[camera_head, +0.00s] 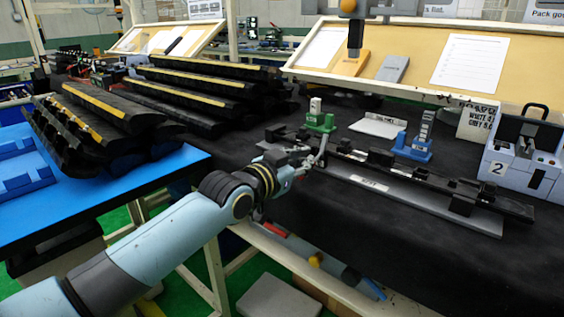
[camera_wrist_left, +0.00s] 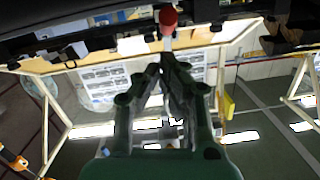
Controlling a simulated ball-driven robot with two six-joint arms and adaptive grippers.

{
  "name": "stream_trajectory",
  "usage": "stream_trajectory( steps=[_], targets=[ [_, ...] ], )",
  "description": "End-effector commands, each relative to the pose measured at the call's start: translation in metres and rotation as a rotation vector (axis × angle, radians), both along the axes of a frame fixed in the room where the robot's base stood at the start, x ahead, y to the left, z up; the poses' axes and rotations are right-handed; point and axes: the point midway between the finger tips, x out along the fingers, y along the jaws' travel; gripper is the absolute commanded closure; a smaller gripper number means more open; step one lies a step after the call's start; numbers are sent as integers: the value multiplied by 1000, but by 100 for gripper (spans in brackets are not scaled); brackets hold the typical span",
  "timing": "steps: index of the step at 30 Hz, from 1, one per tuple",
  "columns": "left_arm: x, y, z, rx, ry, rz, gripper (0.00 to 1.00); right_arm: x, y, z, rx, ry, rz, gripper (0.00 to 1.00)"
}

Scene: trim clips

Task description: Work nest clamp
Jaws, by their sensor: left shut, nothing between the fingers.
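A long grey nest (camera_head: 370,187) lies on the black-covered bench with a long black trim strip (camera_head: 415,177) along it. My left gripper (camera_head: 318,160) is at the nest's left end, close to the strip. In the left wrist view my left gripper's fingers (camera_wrist_left: 168,60) are shut with nothing between them. A red knob (camera_wrist_left: 168,17) on a pale stem shows just beyond the fingertips; I cannot tell whether they touch. The wrist and gripper partly hide the nest's left end, and the clamp's position is unclear. My right gripper is not in view.
Behind the nest stand a green fixture (camera_head: 320,122) and a blue fixture (camera_head: 415,148), with a pale plate (camera_head: 378,127) between them. A grey-blue unit marked 2 (camera_head: 525,165) stands at the right. Dark trim parts (camera_head: 100,115) are stacked at the left beside a blue surface (camera_head: 100,190).

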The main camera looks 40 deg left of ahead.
Motion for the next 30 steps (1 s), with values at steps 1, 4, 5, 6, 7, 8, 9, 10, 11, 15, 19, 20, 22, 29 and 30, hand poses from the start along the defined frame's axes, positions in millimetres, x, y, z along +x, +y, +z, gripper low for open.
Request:
stream_trajectory(
  steps=[1,4,5,6,7,8,9,10,11,15,19,20,22,29,30],
  targets=[
    [2,1,19,1,-3,1,100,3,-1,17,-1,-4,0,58],
    [-19,3,15,4,3,1,100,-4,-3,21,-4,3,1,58],
    [-27,3,14,4,2,1,100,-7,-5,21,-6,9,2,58],
    [-38,3,12,4,4,1,100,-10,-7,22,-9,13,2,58],
    [-45,3,11,4,3,1,100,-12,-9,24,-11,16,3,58],
    [-53,3,11,5,2,1,100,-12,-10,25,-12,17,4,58],
    [-62,4,10,3,1,2,100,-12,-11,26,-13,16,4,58],
    [-69,4,8,3,1,2,100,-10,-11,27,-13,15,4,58],
    [-74,4,8,4,1,1,100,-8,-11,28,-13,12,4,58],
    [-89,4,6,2,-3,2,100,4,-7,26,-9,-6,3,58],
    [-96,4,5,0,-3,3,100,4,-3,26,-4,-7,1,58],
    [-96,4,5,1,-4,2,100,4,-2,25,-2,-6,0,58],
    [-97,4,5,1,-4,2,100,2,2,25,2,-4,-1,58],
    [-99,4,-14,-17,20,14,100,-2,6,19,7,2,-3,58],
    [-101,5,-30,-24,46,24,100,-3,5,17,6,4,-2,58]
  ],
)
